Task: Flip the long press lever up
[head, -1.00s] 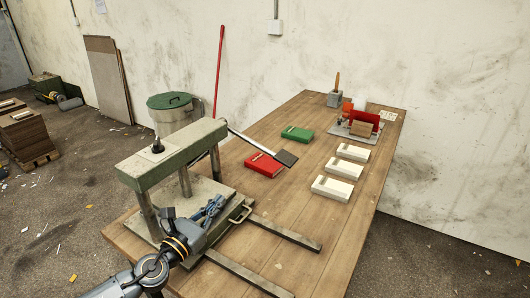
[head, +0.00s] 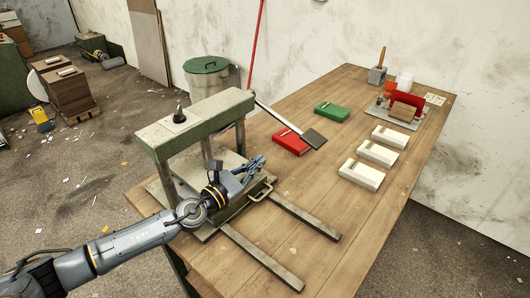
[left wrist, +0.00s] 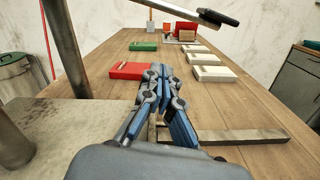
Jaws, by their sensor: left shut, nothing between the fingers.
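The long press lever (head: 282,115) slopes down to the right from the far end of the press's green top beam (head: 205,118). It ends in a dark flat grip (head: 313,138) above the table, near the red box. In the left wrist view the lever's dark end (left wrist: 218,17) crosses the top. My left gripper (head: 259,163) is shut and empty. It is beside the press, above the metal handle at its base, lower and nearer than the lever, and apart from it. Its fingers (left wrist: 165,72) point toward the far end of the table. My right gripper is out of view.
A red box (head: 290,143) and a green box (head: 332,111) lie beyond the press. Several white boxes (head: 361,174) line the right. Two metal rails (head: 305,215) extend from the press base. A metal handle (head: 262,189) sticks out below my gripper. The table's front right is clear.

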